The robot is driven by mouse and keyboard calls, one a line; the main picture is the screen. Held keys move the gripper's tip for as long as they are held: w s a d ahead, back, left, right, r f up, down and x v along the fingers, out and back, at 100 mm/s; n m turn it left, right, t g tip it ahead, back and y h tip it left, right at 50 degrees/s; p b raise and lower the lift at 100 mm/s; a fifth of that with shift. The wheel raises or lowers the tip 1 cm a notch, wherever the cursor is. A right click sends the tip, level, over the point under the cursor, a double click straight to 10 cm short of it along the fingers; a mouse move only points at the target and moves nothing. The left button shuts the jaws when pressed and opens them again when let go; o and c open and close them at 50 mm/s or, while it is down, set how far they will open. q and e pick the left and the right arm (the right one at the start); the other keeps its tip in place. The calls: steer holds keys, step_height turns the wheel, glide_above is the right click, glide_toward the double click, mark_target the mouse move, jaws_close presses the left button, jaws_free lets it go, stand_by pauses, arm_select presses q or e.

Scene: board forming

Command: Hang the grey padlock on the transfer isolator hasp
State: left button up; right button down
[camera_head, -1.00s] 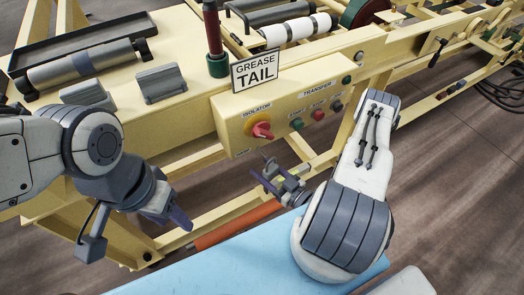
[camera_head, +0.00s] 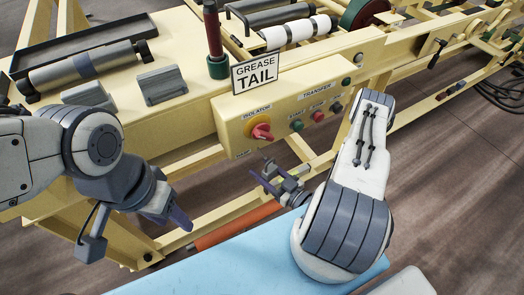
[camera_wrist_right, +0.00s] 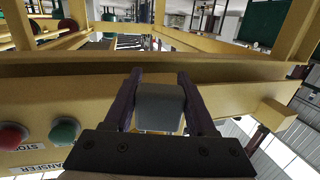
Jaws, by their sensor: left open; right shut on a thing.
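The grey padlock (camera_wrist_right: 160,105) sits between the two fingers of my right gripper (camera_wrist_right: 158,92) in the right wrist view, its block-shaped body gripped from both sides. In the head view my right gripper (camera_head: 265,176) is just below the front of the yellow control box, under the isolator. The isolator (camera_head: 262,131) has a red knob on a yellow disc at the left of the box. The hasp is too small to make out clearly. Whether the shackle touches anything cannot be told. My left gripper (camera_head: 178,221) is open and empty, left of the box and lower.
The control box (camera_head: 325,118) also carries TRANSFER buttons to the right of the isolator. A GREASE TAIL sign (camera_head: 255,71) stands above it. A yellow frame rail and an orange roller (camera_head: 238,225) lie below. A light blue surface (camera_head: 250,265) is in front.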

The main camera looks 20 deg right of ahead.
steer(key=shift+w+a+p, duration=0.1)
steer(key=shift+w+p, duration=0.45)
steer(key=shift+w, duration=0.95)
stand_by(1.5)
steer(key=shift+w+f, duration=0.45)
steer(key=shift+w, duration=0.05)
stand_by(0.6)
steer(key=shift+w+f, duration=0.1)
steer(key=shift+f, duration=0.25)
stand_by(1.0)
steer(key=shift+c, duration=0.7)
jaws_free()
